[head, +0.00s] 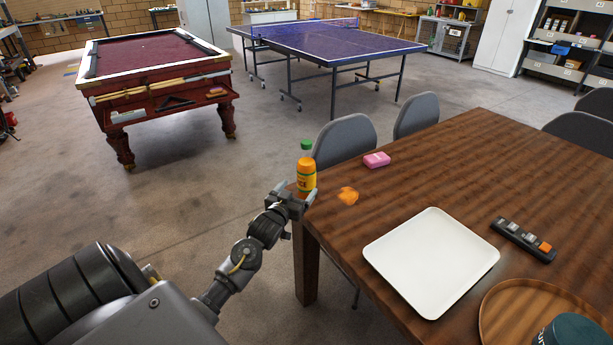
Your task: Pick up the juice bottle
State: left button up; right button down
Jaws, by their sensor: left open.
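The juice bottle (306,170) is orange with a green cap and a yellow and orange label. My right gripper is not in view.
On the table are a pink block (377,160), an orange patch (348,196), a white tray (430,262), a dark remote-like object (524,240) and a round wooden tray (497,297) with a dark teal item (572,332). Grey chairs (345,141) stand along the far side.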

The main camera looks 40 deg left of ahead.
aim_at(303, 176)
pick_arm(q)
jog(key=shift+w+a+r, duration=0.3)
jog(key=shift+a+r, duration=0.05)
jog(key=shift+a, duration=0.1)
jog(key=shift+w+a, duration=0.1)
jog(key=shift+w, duration=0.2)
jog(key=x, duration=0.5)
jog(key=shift+w+r, duration=0.1)
jog(key=shift+r, duration=0.05)
jog(key=p+x, duration=0.1)
jog(key=x, duration=0.3)
jog(key=shift+w+a, duration=0.3)
jog(key=shift+w, duration=0.05)
jog(key=c, duration=1.7)
jog(key=shift+o, duration=0.2)
